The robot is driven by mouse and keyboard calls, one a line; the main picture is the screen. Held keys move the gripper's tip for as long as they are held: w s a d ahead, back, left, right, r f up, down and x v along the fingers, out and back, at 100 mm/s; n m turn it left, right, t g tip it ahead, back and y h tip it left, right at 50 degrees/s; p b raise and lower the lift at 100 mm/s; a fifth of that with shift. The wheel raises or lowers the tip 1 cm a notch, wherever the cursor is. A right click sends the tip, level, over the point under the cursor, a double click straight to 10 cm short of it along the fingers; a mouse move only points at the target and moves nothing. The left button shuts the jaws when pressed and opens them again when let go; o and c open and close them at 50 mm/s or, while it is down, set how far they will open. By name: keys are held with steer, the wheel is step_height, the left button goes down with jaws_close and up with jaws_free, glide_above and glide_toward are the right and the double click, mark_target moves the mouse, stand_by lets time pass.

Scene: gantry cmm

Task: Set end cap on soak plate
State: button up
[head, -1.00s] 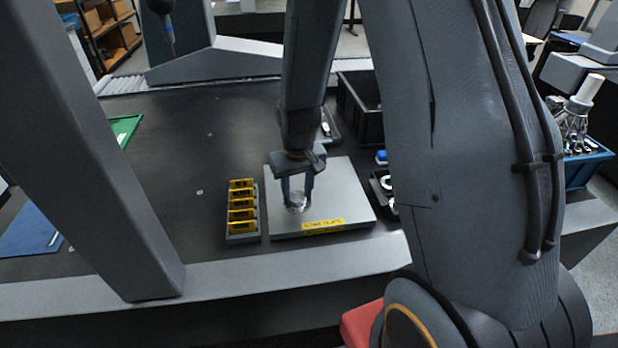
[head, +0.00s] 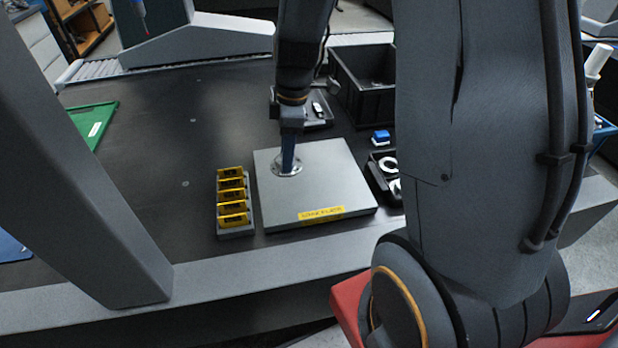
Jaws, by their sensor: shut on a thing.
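The end cap (head: 287,168) is a round, shiny metal flange, in the head view at the back left part of the soak plate. The soak plate (head: 325,180) is a flat grey square slab with a yellow label on its front edge. My gripper (head: 288,166) points down with its blue fingers shut on the end cap. The cap looks flat and is at or very near the plate's surface; I cannot tell whether it touches. The fingers are seen nearly edge-on, so one hides the other and part of the cap's middle.
A rack of yellow tags (head: 233,218) stands close left of the plate. A black tray with white rings (head: 385,177), a blue block (head: 381,137) and a black bin (head: 365,80) lie right and behind. A grey gantry column (head: 95,190) rises at left. The table's middle left is clear.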

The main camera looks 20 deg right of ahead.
steer(key=shift+s+r+n, duration=0.1)
steer(key=shift+r+n, duration=0.4)
steer(key=shift+n, duration=0.7)
steer(key=shift+s+a, duration=0.1)
steer(key=shift+n, duration=0.3)
step_height(320, 180, down, 10)
steer(key=shift+r+p, duration=0.1)
steer(key=shift+p, duration=0.3)
steer(key=shift+f, duration=0.2)
steer(key=o, duration=1.2)
steer(key=shift+r, duration=0.2)
